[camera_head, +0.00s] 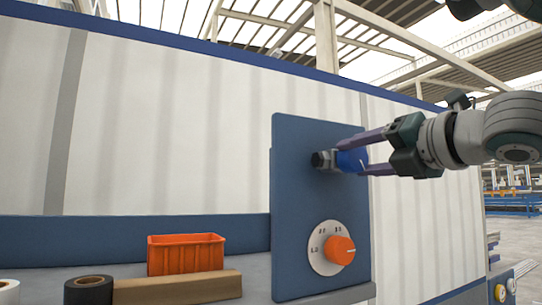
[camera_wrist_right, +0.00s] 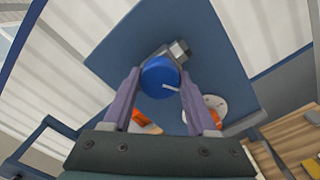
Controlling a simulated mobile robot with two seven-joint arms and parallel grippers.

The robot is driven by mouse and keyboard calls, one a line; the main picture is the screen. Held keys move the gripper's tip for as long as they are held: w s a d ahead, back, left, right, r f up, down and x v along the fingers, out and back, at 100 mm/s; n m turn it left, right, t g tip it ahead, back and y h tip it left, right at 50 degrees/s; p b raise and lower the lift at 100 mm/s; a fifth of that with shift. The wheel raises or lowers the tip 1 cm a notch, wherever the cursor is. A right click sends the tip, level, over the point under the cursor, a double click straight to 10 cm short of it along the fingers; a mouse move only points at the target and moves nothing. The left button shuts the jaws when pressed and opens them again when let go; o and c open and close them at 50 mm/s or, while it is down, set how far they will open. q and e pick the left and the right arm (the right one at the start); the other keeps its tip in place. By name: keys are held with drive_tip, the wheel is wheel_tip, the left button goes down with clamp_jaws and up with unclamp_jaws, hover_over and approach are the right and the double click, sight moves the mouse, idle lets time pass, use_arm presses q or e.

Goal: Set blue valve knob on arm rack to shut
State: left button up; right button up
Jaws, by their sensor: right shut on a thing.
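The blue valve knob (camera_head: 351,160) sits on a metal fitting at the upper part of the blue panel (camera_head: 300,215). My right gripper (camera_head: 372,155) comes in from the right with its purple fingers on either side of the knob and is shut on it. In the right wrist view the knob (camera_wrist_right: 160,77) shows as a round blue cap with a white line on its face, pointing right and slightly down. The gripper's fingers (camera_wrist_right: 160,95) reach up to its two sides. The metal fitting shows behind it. My left gripper is not in view.
An orange knob (camera_head: 341,250) on a white dial is below on the same panel. An orange bin (camera_head: 186,254), a brown bar (camera_head: 178,288) and a black roll (camera_head: 88,290) lie on the shelf at left. A pale wall stands behind.

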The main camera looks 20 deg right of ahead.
drive_tip(key=m, duration=0.3)
drive_tip(key=shift+f+m, duration=0.15)
drive_tip(key=shift+m, duration=1.35)
drive_tip(key=o, duration=1.4)
drive_tip(key=shift+c, duration=0.2)
